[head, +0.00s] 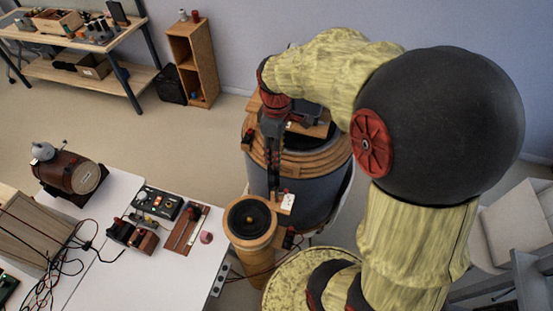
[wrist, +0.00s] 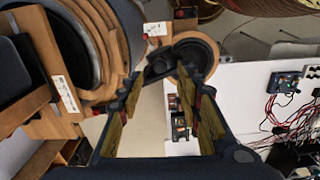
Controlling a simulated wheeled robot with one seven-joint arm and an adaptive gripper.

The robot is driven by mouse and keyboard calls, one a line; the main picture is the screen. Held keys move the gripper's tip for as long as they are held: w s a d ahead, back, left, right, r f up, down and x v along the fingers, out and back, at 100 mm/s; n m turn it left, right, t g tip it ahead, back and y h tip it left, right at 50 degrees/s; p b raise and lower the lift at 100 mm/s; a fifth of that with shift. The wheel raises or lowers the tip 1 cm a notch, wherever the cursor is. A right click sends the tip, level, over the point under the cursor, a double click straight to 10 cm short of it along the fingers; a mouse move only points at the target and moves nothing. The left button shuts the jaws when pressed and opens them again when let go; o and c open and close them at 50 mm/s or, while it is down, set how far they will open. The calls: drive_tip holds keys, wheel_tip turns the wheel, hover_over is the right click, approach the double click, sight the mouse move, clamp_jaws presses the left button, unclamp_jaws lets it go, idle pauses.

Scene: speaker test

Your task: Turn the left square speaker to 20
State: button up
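No speaker in view is plainly square, so I cannot tell which is the left square speaker. A slim wooden speaker with a round black cone (head: 252,217) stands beside the table; its cone also shows in the wrist view (wrist: 203,50). A small white label plate (head: 288,202) sits at its upper right, with a dark red knob beside it; the plate shows in the wrist view (wrist: 155,29). A large grey, wood-banded barrel speaker (head: 318,190) stands behind. My gripper (head: 273,188) points down in front of the barrel. In the wrist view its fingers (wrist: 167,85) are apart, nothing clearly held.
A white table (head: 130,270) at the left carries a small barrel device (head: 72,173), a control box (head: 158,203) and loose cables. A shelf (head: 95,75) and a wooden cabinet (head: 196,62) stand along the wall. Open floor lies between.

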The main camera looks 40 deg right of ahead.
wheel_tip(320, 180, up, 7)
idle(0.3)
drive_tip(key=shift+r, duration=0.1)
idle(0.4)
drive_tip(key=s+a+f+m+t+b, duration=0.5)
drive_tip(key=s+a+f+b, duration=0.7)
drive_tip(key=b, duration=0.9)
wheel_tip(320, 180, down, 2)
drive_tip(key=shift+f+m+t, duration=0.15)
drive_tip(key=shift+m+t, duration=0.15)
drive_tip(key=shift+m, duration=0.7)
